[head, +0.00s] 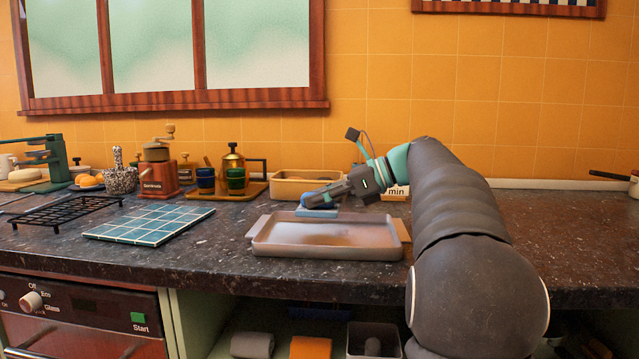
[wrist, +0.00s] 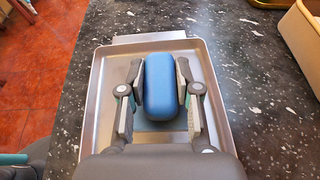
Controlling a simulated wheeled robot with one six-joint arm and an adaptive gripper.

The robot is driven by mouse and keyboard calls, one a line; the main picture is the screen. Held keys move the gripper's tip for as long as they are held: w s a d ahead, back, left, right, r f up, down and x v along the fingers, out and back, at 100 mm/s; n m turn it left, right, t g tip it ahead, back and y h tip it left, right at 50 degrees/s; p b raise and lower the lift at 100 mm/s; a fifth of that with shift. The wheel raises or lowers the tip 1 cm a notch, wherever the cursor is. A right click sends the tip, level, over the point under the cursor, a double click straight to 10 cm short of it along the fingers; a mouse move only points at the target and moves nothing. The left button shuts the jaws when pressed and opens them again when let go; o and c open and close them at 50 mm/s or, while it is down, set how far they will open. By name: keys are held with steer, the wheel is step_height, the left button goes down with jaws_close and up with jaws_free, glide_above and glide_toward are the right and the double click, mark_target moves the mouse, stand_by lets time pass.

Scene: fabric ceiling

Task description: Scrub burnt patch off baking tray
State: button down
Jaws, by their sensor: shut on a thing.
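The metal baking tray (head: 385,246) lies on the dark speckled counter, with flat handles at its ends. A brownish burnt patch (head: 325,239) shows on its floor. My gripper (head: 322,198) is above the tray's far side. It is shut on a blue scrubber (head: 316,213). In the wrist view, the scrubber's rounded blue grip (wrist: 160,85) sits between both fingers (wrist: 160,72), over the tray (wrist: 93,92). A lighter blue base shows below it. The scrubber hides part of the tray floor there; I cannot tell whether it touches the tray.
A beige bin (head: 291,187) stands behind the tray. A blue tiled board (head: 150,224) and a black rack (head: 68,213) lie to the left. A coffee grinder (head: 157,178) and a wooden tray with cups (head: 258,189) stand behind. The counter right of my arm is mostly clear.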

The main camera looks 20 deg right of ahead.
steer(key=shift+r, duration=1.7)
